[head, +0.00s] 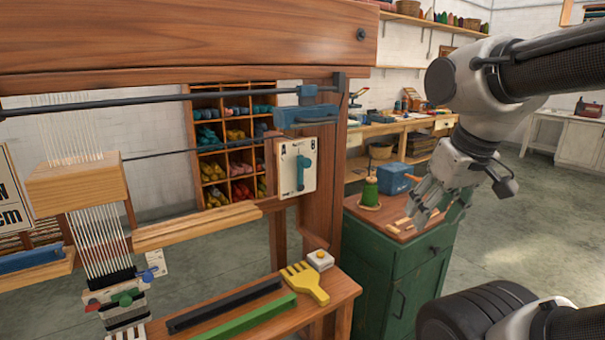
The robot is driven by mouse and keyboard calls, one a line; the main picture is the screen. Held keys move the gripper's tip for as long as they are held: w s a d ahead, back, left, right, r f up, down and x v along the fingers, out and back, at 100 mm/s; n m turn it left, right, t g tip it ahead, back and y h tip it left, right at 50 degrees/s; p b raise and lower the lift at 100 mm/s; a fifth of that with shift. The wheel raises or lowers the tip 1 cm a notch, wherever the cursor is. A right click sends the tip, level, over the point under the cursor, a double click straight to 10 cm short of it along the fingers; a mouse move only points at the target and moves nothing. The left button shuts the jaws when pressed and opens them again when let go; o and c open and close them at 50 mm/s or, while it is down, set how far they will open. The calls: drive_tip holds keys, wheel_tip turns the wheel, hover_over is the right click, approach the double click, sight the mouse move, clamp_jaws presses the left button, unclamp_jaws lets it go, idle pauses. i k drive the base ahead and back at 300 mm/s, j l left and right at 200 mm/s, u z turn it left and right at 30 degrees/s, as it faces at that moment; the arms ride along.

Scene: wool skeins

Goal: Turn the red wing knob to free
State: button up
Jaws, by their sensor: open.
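A small red knob (93,305) sits at the lower left, on the block at the bottom of the hanging white threads. A green knob (125,298) and a blue winged knob (149,273) are beside it. The red knob is too small to tell how its wings are turned, and no "free" mark is legible. My gripper (425,212) is open at the right, over the top of a green cabinet, far from the knobs. Its fingers point down, and I see nothing held between them.
A wooden loom frame (200,45) crosses the view, with a teal lever on an A/B plate (297,168). Its front bench holds a yellow comb (304,283), a white block (320,260) and long bars. The green cabinet (388,262) carries a green spool (370,191) and a blue box (396,178).

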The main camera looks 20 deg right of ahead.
sight(93, 304)
drive_tip(key=u, duration=1.3)
drive_tip(key=i+l, duration=0.1)
drive_tip(key=l, duration=0.2)
drive_tip(key=i+l, duration=0.15)
drive_tip(key=l, duration=0.2)
drive_tip(key=i+l, duration=0.1)
drive_tip(key=l, duration=0.2)
